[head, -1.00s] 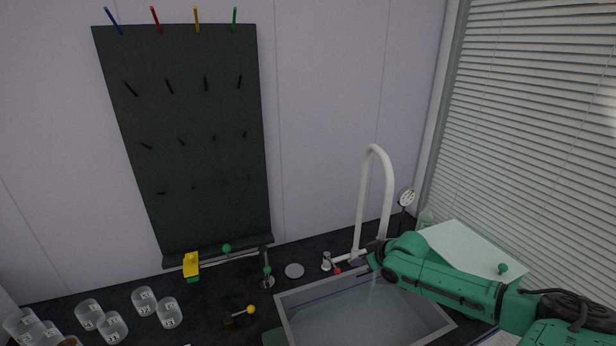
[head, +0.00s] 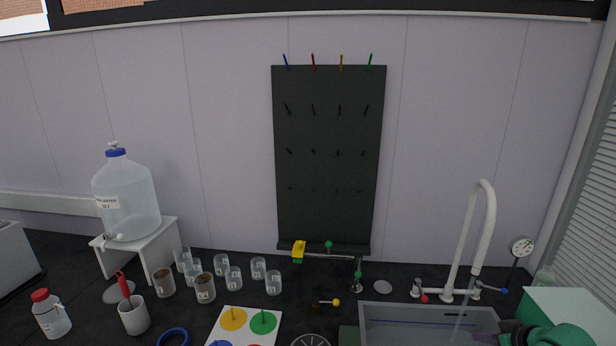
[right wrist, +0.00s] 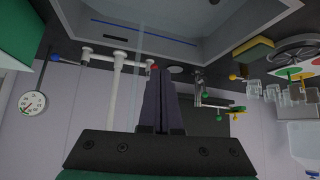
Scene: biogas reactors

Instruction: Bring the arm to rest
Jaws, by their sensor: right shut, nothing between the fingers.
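My right arm, green with a dark gripper (head: 508,336), shows at the bottom right of the head view, over the right end of the sink (head: 385,313). In the right wrist view the two dark fingers (right wrist: 160,100) are together with nothing between them. The white curved tap (head: 484,225) stands behind the sink. A thin pale stream (head: 460,325) runs down from its spout. The wrist view is upside down and shows the sink (right wrist: 240,25) at the top. My left gripper is not in view.
A round gauge (head: 522,246) and a pale green box (head: 570,308) stand right of the sink. Several beakers (head: 233,279), a large water bottle (head: 127,200) on a white stand and a colored-dot card (head: 245,341) are to the left. A dark pegboard (head: 328,150) hangs behind.

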